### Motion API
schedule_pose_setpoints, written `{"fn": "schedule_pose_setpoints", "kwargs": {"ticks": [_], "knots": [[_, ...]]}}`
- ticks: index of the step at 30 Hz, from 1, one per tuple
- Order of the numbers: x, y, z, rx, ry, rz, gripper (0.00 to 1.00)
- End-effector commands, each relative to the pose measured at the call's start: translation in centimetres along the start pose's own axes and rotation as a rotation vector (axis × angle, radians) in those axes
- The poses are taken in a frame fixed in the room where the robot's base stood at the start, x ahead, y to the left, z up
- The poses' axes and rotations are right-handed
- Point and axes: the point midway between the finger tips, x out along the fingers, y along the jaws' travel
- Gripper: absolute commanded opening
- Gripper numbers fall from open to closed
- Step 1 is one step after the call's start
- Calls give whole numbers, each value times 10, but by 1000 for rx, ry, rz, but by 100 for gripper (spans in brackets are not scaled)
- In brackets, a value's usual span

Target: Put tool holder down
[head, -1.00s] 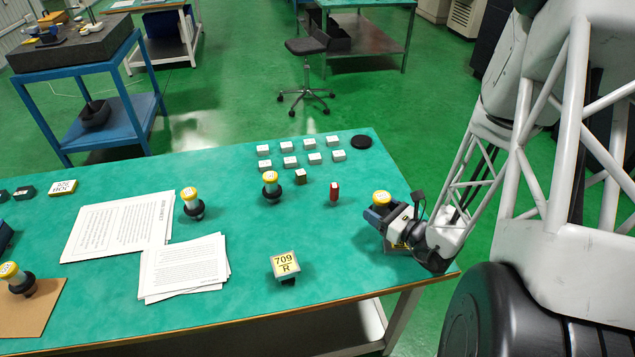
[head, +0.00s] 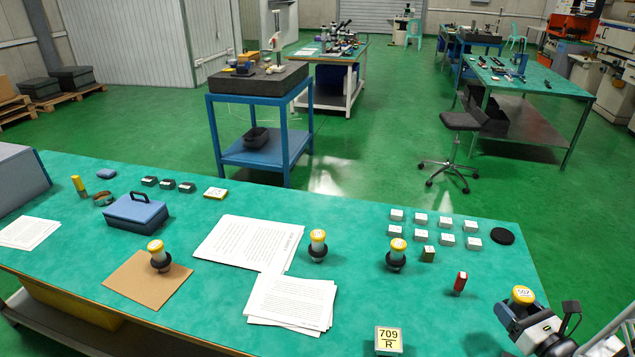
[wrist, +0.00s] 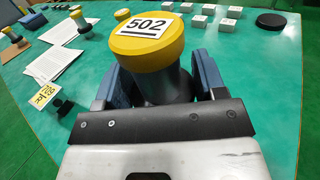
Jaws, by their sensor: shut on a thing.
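My gripper (head: 517,318) is at the right end of the green table in the head view. It is shut on a tool holder with a yellow cap (head: 523,295), which is upright. In the wrist view the cap (wrist: 148,42) carries the label 502, and the blue fingers (wrist: 155,85) stand on both sides of the dark body. Its lower end is hidden, so I cannot tell whether it touches the table. Similar yellow-capped holders stand near the papers (head: 318,245), by the white blocks (head: 397,252) and on a brown board (head: 160,257).
The green table (head: 440,300) has several white blocks (head: 420,219), a black disc (head: 503,236), a red piece (head: 460,283) and a 709 R sign (head: 388,340). Paper sheets (head: 290,303) lie mid-table. A blue case (head: 136,214) stands on the left. Bare surface shows between the sign and my gripper.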

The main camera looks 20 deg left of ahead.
Motion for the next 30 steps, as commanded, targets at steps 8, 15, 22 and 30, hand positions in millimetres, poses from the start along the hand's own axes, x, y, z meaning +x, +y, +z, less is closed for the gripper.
{"fn": "schedule_pose_setpoints", "kwargs": {"ticks": [8, 15, 22, 30], "knots": [[15, 10, 11, -2, -1, 21, 26], [40, 28, 10, -5, -1, 53, 26], [66, 50, 10, -9, -2, 90, 26], [96, 79, 11, -13, -4, 131, 26]]}}
